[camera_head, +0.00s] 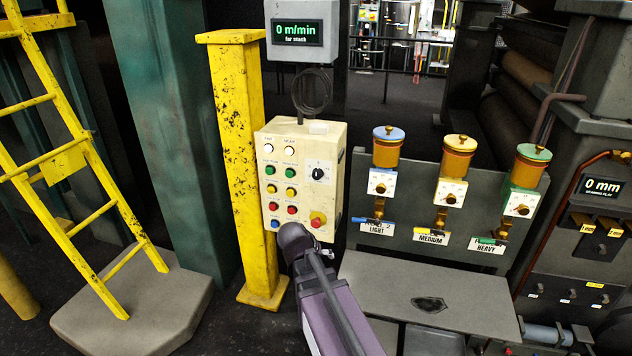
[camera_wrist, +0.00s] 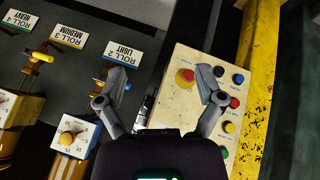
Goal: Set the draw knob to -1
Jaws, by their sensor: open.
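A cream control box (camera_head: 283,208) stands beside the yellow post. A black knob (camera_head: 318,174) sits on a white dial plate at the box's upper right; its label is too small to read and its exact setting cannot be made out. My gripper (camera_wrist: 161,80) is open in the wrist view, with its two fingers apart and nothing seen between them but the box edge and dark background. The control box (camera_wrist: 192,122) also shows there, turned upside down, with its red stop button near the right finger. The knob is not visible in the wrist view. In the head view my arm hides the gripper's fingers.
Several coloured buttons (camera_head: 290,190) and a red stop button on yellow (camera_head: 317,219) are on the box. The yellow post (camera_head: 238,170) is close on its left. A grey panel (camera_head: 420,180) with oilers and LIGHT, MEDIUM and HEAVY labels is at right. A display (camera_head: 297,32) reads 0 m/min.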

